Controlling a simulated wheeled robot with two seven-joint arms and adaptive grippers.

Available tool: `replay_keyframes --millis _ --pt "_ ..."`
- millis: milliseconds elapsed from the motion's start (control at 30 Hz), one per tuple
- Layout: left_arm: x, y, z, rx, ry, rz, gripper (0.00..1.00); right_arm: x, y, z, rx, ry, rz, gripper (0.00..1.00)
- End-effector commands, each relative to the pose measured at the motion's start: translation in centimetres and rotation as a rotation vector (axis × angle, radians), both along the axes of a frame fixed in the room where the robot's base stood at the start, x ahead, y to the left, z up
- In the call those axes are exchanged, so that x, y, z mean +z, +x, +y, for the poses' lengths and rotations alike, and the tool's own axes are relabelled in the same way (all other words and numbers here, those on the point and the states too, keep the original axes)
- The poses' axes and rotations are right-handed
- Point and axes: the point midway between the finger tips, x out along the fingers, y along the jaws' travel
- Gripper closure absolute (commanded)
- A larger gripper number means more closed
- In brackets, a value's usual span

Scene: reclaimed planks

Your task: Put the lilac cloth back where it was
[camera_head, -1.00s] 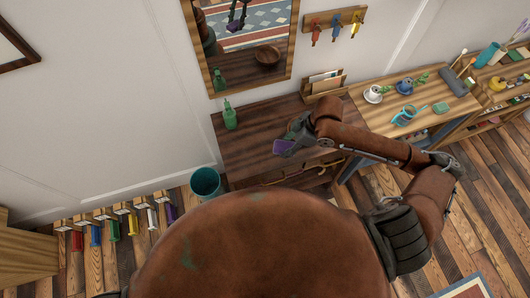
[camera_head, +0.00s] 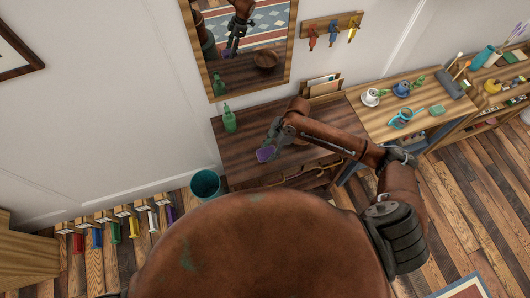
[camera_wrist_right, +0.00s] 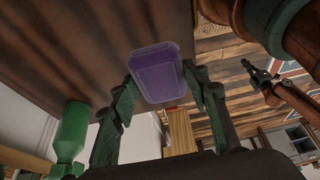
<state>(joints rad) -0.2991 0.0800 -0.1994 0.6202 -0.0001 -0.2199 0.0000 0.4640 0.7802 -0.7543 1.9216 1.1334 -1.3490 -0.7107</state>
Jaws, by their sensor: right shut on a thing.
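The lilac cloth (camera_head: 265,154) looks like a small purple folded pad with rounded corners. My right gripper (camera_head: 270,147) is shut on it, above the left-middle part of the dark wooden desk (camera_head: 240,160). In the right wrist view, the cloth (camera_wrist_right: 160,75) sits between the two fingertips of the right gripper (camera_wrist_right: 161,84), with the desk's brown surface behind it. I cannot tell whether the cloth touches the desk.
A green bottle (camera_head: 229,118) stands at the desk's back left, also in the wrist view (camera_wrist_right: 70,138). A mirror (camera_head: 240,60) and letter holder (camera_head: 322,86) are behind. A teal bin (camera_head: 205,184) stands left. My arm partly hides the desk's right side.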

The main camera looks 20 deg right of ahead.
Motion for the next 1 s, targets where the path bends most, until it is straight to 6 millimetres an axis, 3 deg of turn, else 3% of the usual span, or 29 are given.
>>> replay_keyframes --millis 333,533,933,967,1000 --pt "-0.1 -0.2 0.0 0.0 0.0 0.002 1.0 -2.9 2.3 1.1 0.0 0.0 -0.001 0.77" --pt "0.4 -0.2 0.0 0.0 0.0 0.002 1.0 -5.4 2.3 1.0 -0.003 0.001 -0.002 0.77" --pt "0.3 -0.2 0.0 0.0 0.0 0.002 1.0 -6.1 2.2 0.9 -0.001 -0.001 -0.003 0.77" --pt "0.3 -0.2 0.0 0.0 0.0 0.002 1.0 -6.0 2.2 0.9 -0.001 -0.001 -0.003 0.55" --pt "0.3 -0.1 0.0 0.0 0.0 0.002 1.0 -6.0 2.2 0.9 -0.001 -0.001 -0.003 0.53"
